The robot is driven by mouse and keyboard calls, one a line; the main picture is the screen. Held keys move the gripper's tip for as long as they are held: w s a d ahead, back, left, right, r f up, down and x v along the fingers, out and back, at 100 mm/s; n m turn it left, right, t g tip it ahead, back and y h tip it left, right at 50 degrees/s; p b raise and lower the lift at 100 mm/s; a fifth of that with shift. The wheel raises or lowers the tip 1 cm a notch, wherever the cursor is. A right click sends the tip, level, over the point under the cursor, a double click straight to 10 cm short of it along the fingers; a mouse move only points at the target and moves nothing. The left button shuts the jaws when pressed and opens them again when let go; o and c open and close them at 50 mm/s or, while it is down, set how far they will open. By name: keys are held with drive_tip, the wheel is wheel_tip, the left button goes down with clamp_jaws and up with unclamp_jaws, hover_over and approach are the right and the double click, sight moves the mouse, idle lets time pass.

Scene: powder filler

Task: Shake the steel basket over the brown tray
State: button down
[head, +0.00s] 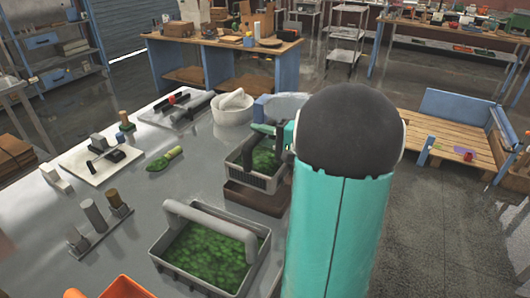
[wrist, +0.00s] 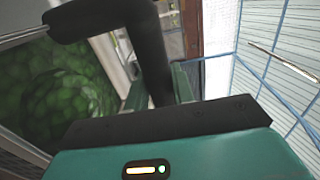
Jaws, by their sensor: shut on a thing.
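The steel basket (head: 262,178) is grey with a dark upright handle and holds green leafy-looking bits. It is over the brown tray (head: 256,201); I cannot tell whether it touches it. In the wrist view its dark handle (wrist: 105,15) crosses the top and bends down between my fingers, with the green contents (wrist: 55,90) at the left. My gripper (wrist: 158,92) is shut on the handle. In the head view my teal arm hides the gripper's fingers and the right side of the basket.
A second grey basket (head: 262,262) with a light handle and green contents stands in front. Posts on a stand (head: 100,230) and an orange bin (head: 112,287) are at the left and front.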

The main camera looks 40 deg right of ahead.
drive_tip(key=a, duration=0.2)
drive_tip(key=shift+a, duration=0.35)
drive_tip(key=d, duration=0.9)
drive_tip(key=a, duration=0.4)
drive_tip(key=shift+a+r, duration=0.1)
drive_tip(key=shift+a, duration=0.2)
